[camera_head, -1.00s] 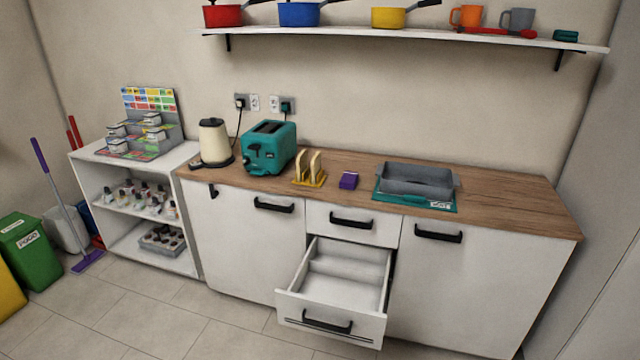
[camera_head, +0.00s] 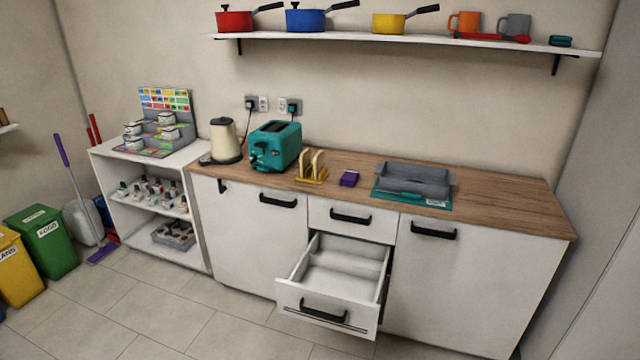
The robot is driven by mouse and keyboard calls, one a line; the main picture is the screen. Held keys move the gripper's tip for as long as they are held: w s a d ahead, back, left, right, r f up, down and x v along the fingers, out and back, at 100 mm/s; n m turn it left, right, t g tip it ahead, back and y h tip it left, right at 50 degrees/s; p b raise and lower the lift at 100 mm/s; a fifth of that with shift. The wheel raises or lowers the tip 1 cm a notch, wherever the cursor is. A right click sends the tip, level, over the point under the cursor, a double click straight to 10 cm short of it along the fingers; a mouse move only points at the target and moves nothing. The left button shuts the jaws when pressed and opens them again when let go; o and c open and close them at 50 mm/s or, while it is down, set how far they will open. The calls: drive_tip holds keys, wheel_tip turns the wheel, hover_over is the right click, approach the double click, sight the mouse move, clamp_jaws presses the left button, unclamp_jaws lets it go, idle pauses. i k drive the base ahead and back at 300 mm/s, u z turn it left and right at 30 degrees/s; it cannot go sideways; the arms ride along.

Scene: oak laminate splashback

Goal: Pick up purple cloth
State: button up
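A small purple block-like item (camera_head: 349,178), which looks like the folded purple cloth, lies on the wooden counter (camera_head: 500,197). It sits between the yellow toast rack (camera_head: 312,176) on its left and the grey tray (camera_head: 413,178) on its right, apart from both. Nothing covers it. My gripper is not in view.
A lower drawer (camera_head: 335,284) stands pulled out and looks empty, jutting out below the purple cloth. A teal toaster (camera_head: 275,146) and cream kettle (camera_head: 223,138) stand left on the counter. A shelf (camera_head: 400,38) with pans runs above. The tiled floor in front is clear.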

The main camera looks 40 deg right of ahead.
sight(349, 178)
drive_tip(key=u, duration=0.3)
drive_tip(key=k, duration=0.3)
drive_tip(key=u, duration=2.35)
drive_tip(key=k, duration=2)
drive_tip(key=z, duration=0.05)
